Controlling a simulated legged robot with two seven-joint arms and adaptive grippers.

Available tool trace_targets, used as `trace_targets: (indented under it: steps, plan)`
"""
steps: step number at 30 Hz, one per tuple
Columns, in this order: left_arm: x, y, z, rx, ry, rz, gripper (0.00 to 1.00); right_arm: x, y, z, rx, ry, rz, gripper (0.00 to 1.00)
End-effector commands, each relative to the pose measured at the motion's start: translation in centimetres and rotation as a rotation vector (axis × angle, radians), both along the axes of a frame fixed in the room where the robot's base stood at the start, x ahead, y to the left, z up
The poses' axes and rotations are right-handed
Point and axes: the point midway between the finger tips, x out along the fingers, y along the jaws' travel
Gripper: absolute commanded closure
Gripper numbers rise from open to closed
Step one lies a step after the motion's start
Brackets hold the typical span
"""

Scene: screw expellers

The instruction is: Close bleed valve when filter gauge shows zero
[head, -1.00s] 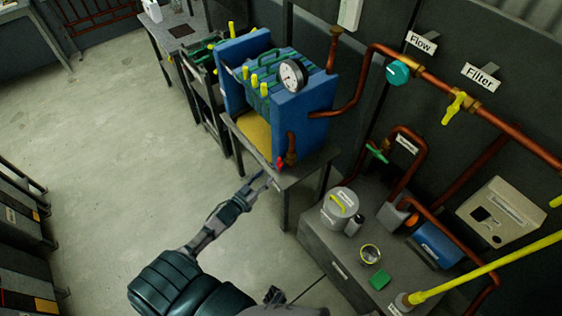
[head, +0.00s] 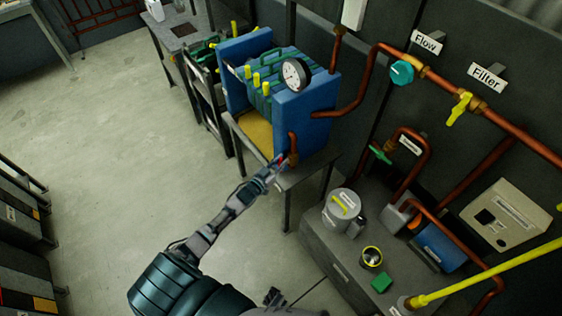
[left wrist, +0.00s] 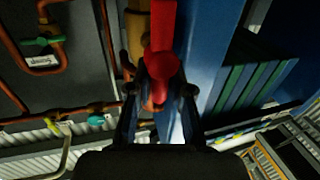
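The blue filter press (head: 305,115) stands on a small table, with a round white gauge (head: 295,74) on its front. The gauge needle is too small to read surely. The red bleed valve handle (head: 281,158) is low on the press, by a copper pipe stub (head: 293,150). My left gripper (head: 274,167) is at the handle. In the left wrist view, the red handle (left wrist: 162,65) shows its rounded end between the spread fingertips of the left gripper (left wrist: 163,90); contact is unclear. A small dark part at the bottom edge seems to be my right gripper (head: 275,297).
The press table (head: 310,170) has a near edge below my gripper. Copper pipes (head: 440,85) run along the wall.

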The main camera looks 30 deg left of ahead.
Motion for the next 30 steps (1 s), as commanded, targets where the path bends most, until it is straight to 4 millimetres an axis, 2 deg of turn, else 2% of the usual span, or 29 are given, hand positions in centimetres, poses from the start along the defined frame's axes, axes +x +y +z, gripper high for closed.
trace_targets:
  steps: [10, 17, 30]
  plan:
    - [0.0, 0.0, 0.0, 0.008, -0.003, 0.001, 1.00, 0.0, 0.0, -0.1, 0.000, 0.001, 0.000, 0.60]
    - [-0.1, -0.2, -0.1, 0.075, -0.032, 0.001, 1.00, 0.4, 0.1, 0.1, 0.001, 0.001, 0.000, 0.60]
    - [-0.5, -1.0, -0.6, 0.415, -0.171, 0.001, 1.00, 3.2, 0.7, 4.2, 0.007, -0.023, -0.006, 0.60]
